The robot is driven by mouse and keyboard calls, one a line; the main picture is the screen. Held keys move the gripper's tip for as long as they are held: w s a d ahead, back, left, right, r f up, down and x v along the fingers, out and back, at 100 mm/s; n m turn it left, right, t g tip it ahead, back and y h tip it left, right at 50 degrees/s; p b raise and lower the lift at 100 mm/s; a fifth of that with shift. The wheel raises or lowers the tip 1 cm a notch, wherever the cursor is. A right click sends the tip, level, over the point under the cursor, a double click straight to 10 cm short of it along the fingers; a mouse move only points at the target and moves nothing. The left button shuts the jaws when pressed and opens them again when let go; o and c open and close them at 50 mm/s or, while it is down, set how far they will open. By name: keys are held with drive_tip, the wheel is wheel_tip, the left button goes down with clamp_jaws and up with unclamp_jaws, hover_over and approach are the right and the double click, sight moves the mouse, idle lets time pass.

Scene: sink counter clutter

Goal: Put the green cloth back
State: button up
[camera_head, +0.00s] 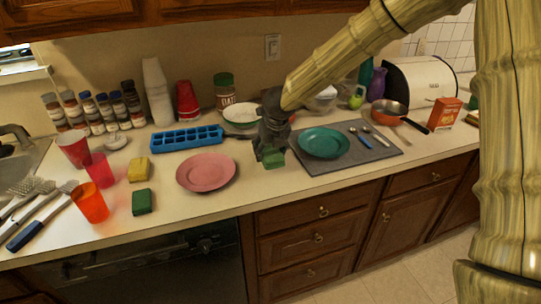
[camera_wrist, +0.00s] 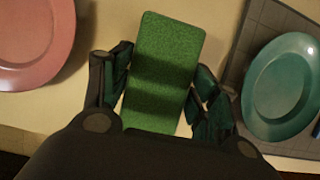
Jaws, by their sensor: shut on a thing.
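The green cloth (camera_head: 274,160) looks like a flat, rectangular green block with a rough surface. My gripper (camera_head: 270,150) is shut on it, above the counter between the pink plate (camera_head: 206,173) and the grey mat (camera_head: 384,152). In the wrist view the green cloth (camera_wrist: 165,65) lies between the two fingers, one along each long side. Its near end is hidden by the gripper body. I cannot tell whether it touches the counter. A second green block (camera_head: 142,202), dark and sponge-like, lies at the counter's front left.
A yellow sponge (camera_head: 139,169), an orange cup (camera_head: 91,203) and a blue ice tray (camera_head: 187,138) are to the left. A teal plate (camera_head: 324,142) and cutlery lie on the mat. Bare counter shows between the pink plate and the mat.

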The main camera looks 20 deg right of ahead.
drive_tip(key=shift+w+f, duration=0.1)
drive_tip(key=shift+f, duration=1.65)
drive_tip(key=shift+f, duration=0.15)
drive_tip(key=o, duration=0.9)
drive_tip(key=v, duration=1.2)
drive_tip(key=shift+b, duration=0.4)
